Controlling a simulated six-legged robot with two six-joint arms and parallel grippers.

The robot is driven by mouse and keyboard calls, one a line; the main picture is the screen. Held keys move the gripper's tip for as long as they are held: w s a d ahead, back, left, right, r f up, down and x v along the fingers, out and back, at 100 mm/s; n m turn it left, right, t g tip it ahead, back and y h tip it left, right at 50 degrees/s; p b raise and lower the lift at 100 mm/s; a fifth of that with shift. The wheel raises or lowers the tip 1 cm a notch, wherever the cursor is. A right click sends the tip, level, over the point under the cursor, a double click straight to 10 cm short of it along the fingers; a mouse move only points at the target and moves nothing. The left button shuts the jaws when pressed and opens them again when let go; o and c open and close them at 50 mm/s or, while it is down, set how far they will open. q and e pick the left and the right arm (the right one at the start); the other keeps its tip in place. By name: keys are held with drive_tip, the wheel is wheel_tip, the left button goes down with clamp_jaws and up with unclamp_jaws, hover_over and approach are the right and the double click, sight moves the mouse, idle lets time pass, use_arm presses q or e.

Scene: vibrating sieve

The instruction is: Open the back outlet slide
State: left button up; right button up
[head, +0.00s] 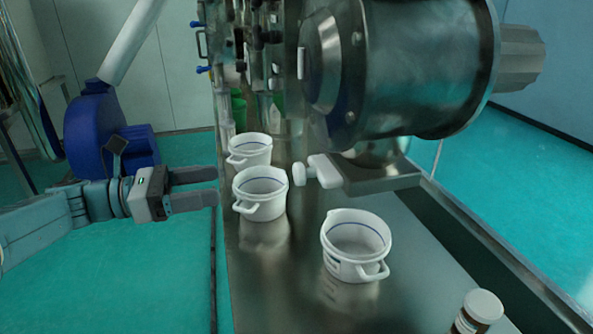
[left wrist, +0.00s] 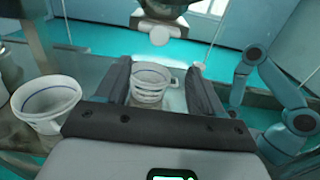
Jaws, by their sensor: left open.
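A white handle with a round knob (head: 318,172) sticks out to the left from the metal outlet (head: 375,175) under the large steel drum. I cannot tell from the frames whether this is the back outlet slide or how far it is pulled out. A white knob (left wrist: 159,36) also shows beyond my fingers in the left wrist view. My left gripper (head: 215,187) is open and empty, left of the white buckets and well apart from the handle. In the left wrist view my left gripper (left wrist: 159,66) frames a bucket in the distance. My right gripper is not in view.
A back bucket (head: 250,150), a middle bucket (head: 260,192) and a front bucket (head: 355,245) stand on the steel table (head: 275,300). A brown jar with a white lid (head: 483,306) stands at the front right. A blue machine (head: 95,130) stands behind my left arm.

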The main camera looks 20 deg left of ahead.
use_arm(q)
drive_tip(key=p+x, duration=0.2)
drive_tip(key=x, duration=1.3)
drive_tip(key=shift+w+d, duration=0.1)
clamp_jaws()
approach(295, 173)
drive_tip(key=x, duration=0.2)
drive_tip(key=shift+w+d+p, duration=0.2)
drive_tip(key=shift+d+p, duration=0.1)
drive_tip(key=shift+p, duration=0.05)
unclamp_jaws()
drive_tip(key=shift+a+r, duration=0.1)
